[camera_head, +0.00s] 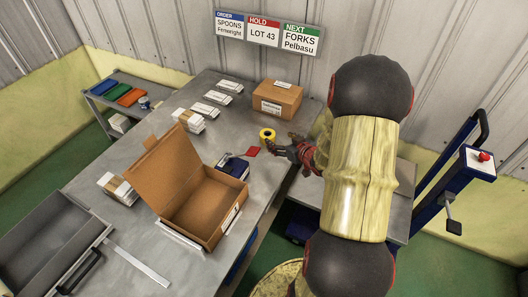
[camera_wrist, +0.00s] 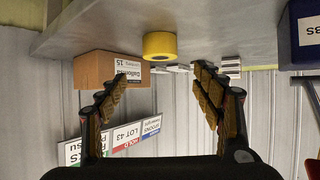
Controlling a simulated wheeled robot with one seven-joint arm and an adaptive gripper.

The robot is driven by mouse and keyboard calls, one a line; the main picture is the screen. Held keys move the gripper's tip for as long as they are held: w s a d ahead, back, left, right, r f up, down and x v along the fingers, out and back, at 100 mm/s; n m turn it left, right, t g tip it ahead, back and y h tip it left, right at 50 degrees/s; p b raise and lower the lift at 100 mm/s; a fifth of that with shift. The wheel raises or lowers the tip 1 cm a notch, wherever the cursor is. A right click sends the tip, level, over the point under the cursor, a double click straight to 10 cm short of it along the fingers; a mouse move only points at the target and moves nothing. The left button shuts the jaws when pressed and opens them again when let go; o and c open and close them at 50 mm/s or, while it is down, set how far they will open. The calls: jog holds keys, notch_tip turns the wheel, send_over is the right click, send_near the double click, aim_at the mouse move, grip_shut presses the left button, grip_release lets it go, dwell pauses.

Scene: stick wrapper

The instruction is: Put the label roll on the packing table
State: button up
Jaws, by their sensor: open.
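The label roll (camera_head: 267,135) is a small yellow roll with a dark core. It sits on the grey metal packing table (camera_head: 140,160), near its right edge. In the wrist view, which is upside down, the yellow roll (camera_wrist: 160,45) rests on the table surface (camera_wrist: 220,30), beyond my fingertips and roughly centred between them. My gripper (camera_head: 283,146) is just to the right of the roll, with its fingers spread. In the wrist view my gripper (camera_wrist: 160,78) is open and empty, with a gap to the roll.
A closed cardboard box (camera_head: 277,101) stands behind the roll. An open carton (camera_head: 190,195) stands nearer. White packs (camera_head: 230,87) line the back. A blue-framed cart (camera_head: 430,180) is at right.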

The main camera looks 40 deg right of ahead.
jog(key=a+r+g+h, duration=0.2)
jog(key=a+r+g, duration=0.1)
jog(key=a+r, duration=1.2)
jog(key=s+a+r+n+g+y, duration=0.1)
jog(key=s+a+r+g+y, duration=0.1)
jog(key=s+a, duration=0.8)
jog(key=s+a+r+n+g+y, duration=0.1)
jog(key=s+a+r+y, duration=0.1)
jog(key=s+a+r, duration=0.3)
jog(key=s+a, duration=0.4)
jog(key=s, duration=0.1)
jog(key=shift+s+a+g+y, duration=0.15)
jog(key=shift+a+g+y, duration=0.15)
jog(key=shift+a+g, duration=0.1)
jog(key=shift+d, duration=0.1)
jog(key=shift+c, duration=0.2)
